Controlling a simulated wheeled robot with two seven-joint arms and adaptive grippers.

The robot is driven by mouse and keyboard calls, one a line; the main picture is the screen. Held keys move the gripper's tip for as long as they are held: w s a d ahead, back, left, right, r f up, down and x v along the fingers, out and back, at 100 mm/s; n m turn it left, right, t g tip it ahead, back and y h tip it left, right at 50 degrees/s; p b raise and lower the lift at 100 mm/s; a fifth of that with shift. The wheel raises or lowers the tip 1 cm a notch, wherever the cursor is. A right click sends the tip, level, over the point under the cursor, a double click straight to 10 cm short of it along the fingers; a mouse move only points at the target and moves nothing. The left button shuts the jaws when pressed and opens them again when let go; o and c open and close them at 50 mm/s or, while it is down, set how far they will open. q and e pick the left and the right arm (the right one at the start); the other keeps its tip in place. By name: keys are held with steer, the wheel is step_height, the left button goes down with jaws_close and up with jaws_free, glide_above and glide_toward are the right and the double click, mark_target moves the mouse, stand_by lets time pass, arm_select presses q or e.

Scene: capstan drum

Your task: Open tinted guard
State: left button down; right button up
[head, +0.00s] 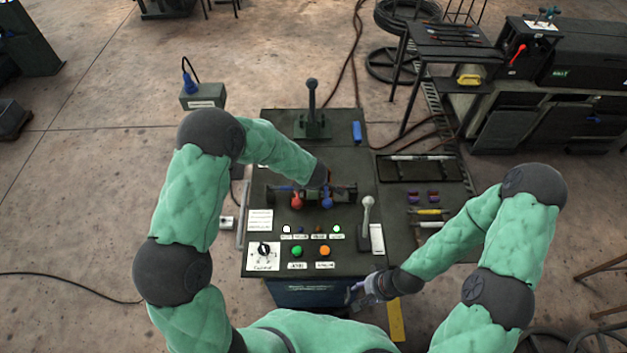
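A dark control console (349,246) stands in front of me, with levers, buttons and small lamps on its top. I cannot make out a tinted guard clearly on it. A dark bar with red (297,202) and blue (327,203) knobs lies across its middle. My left gripper (328,190) is over this bar, mostly hidden by its own wrist; whether it touches the bar or is open cannot be told. My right gripper (354,292) is at the console's front right edge, its fingers apart and nothing visible between them.
A tall black lever (312,98) stands at the console's back and a grey-knobbed lever (367,210) at its right. Green (297,251) and orange (324,250) buttons and a rotary switch (264,250) are at the front. A tool surface (420,196) adjoins the right side.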

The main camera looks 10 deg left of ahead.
arm_select(q)
steer(key=shift+w+r, duration=0.3)
steer(key=shift+r, duration=0.05)
steer(key=shift+f, duration=0.1)
steer(key=shift+w+a+r+p, duration=0.2)
steer(key=shift+w+r+p, duration=0.45)
steer(key=shift+p, duration=0.6)
steer(key=shift+w, duration=0.2)
